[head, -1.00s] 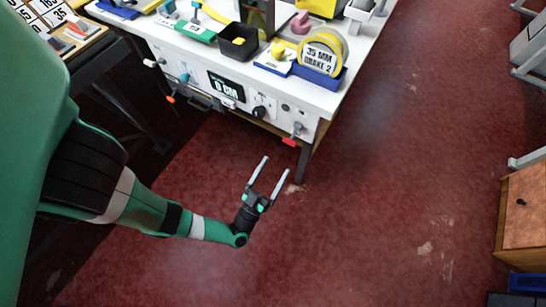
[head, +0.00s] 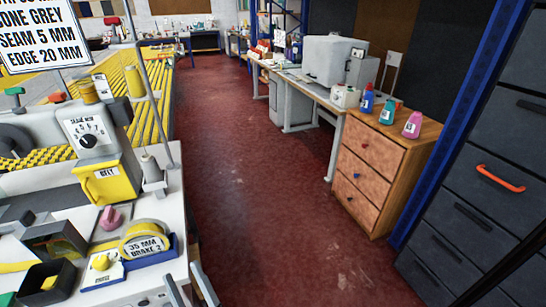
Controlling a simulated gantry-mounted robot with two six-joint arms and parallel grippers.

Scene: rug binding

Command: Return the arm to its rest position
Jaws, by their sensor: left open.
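My left gripper (head: 184,278) shows only at the bottom edge of the head view, as two grey fingers standing apart with nothing between them. It is just right of the white workbench's (head: 172,205) front corner, over or in front of the red floor. The rest of the left arm is below the picture. My right gripper is out of view.
On the bench are a yellow tape roll (head: 146,240) in a blue holder, a black bin (head: 45,283) and a yellow-and-grey sewing machine (head: 107,184). The red floor (head: 255,190) is clear along the aisle. A wooden drawer unit (head: 371,165) and dark cabinets (head: 480,190) stand at right.

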